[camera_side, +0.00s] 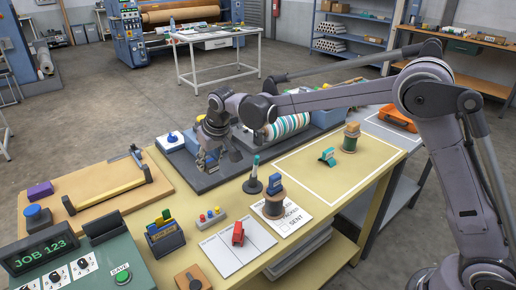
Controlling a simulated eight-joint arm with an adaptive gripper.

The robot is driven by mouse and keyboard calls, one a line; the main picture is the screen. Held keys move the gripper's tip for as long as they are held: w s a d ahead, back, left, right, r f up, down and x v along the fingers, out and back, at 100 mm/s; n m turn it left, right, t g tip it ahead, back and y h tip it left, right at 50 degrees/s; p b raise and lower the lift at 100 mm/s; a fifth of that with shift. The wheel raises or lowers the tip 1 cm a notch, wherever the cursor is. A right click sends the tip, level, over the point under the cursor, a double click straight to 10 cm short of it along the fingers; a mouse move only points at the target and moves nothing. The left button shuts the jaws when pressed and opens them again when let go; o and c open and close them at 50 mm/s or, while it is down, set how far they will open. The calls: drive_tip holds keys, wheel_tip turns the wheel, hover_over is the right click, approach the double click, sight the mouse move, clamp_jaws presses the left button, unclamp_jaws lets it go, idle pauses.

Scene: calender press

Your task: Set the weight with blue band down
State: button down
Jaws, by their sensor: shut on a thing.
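My gripper (207,165) is left of the picture's middle, pointing down over the dark grey base plate of the press (195,182). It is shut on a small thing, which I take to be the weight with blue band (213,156). The fingers hide most of it, and its band is not clear. I cannot tell whether it touches the plate. The striped roll (288,126) lies just right of my gripper, on the press.
A blue-topped white piece (173,138) stands behind left of my gripper. The white-outlined area (335,175) is mostly clear.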

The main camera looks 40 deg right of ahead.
wheel_tip(320, 180, up, 5)
drive_tip(key=shift+r, duration=0.1)
drive_tip(key=s+d, duration=0.3)
drive_tip(key=d, duration=0.6)
drive_tip(key=s+d, duration=0.3)
drive_tip(key=d, duration=0.5)
drive_tip(key=s+d, duration=1.4)
drive_tip(key=d, duration=0.1)
hover_over(291, 187)
drive_tip(key=s, duration=0.2)
drive_tip(key=shift+m, duration=0.3)
drive_tip(key=f, duration=1.2)
drive_tip(key=shift+w+f, duration=0.15)
drive_tip(key=shift+w, duration=0.05)
drive_tip(key=shift+f, duration=2.05)
drive_tip(key=shift+f, duration=0.1)
drive_tip(key=c, duration=0.9)
unclamp_jaws()
